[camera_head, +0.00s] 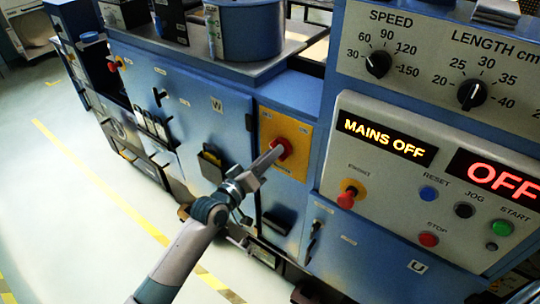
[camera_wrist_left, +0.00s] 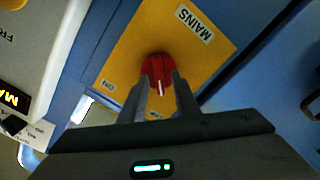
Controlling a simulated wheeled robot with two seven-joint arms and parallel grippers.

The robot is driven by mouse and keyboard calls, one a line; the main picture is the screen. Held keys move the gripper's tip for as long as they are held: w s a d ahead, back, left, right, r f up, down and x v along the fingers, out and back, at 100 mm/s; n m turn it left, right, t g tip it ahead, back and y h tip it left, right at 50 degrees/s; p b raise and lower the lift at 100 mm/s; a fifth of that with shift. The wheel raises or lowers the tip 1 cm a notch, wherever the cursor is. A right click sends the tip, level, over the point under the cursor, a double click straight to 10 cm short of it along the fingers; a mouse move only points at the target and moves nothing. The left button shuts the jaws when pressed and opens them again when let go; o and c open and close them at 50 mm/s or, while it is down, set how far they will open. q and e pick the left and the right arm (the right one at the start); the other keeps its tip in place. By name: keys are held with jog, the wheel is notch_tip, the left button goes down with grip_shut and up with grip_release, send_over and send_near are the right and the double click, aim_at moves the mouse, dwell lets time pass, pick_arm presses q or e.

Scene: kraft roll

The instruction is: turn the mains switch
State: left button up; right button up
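The mains switch is a red rotary knob (camera_wrist_left: 157,70) on a yellow plate (camera_wrist_left: 205,58) labelled MAINS in the left wrist view. Its white pointer mark shows between my fingers. In the head view the red knob (camera_head: 286,147) sits on the yellow plate (camera_head: 297,130), partly hidden by my left gripper (camera_head: 270,158). My left gripper also shows in the wrist view (camera_wrist_left: 165,88), its two fingers apart, one tip on each side of the knob's lower part. I cannot tell whether they touch it. My right gripper is not in view. The display (camera_head: 386,138) reads MAINS OFF.
Right of the switch, a pale control panel (camera_head: 395,185) carries a red knob on yellow (camera_head: 348,196), RESET, JOG, START and STOP buttons and a red OFF display. Speed and length dials (camera_head: 378,65) sit above. A dark holder (camera_head: 211,163) juts from the blue cabinet (camera_head: 180,90) left of the switch.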

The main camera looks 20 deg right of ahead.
pick_arm(q)
jog(key=shift+s+a, duration=0.1)
jog(key=b+v, duration=0.4)
jog(key=v, duration=1.3)
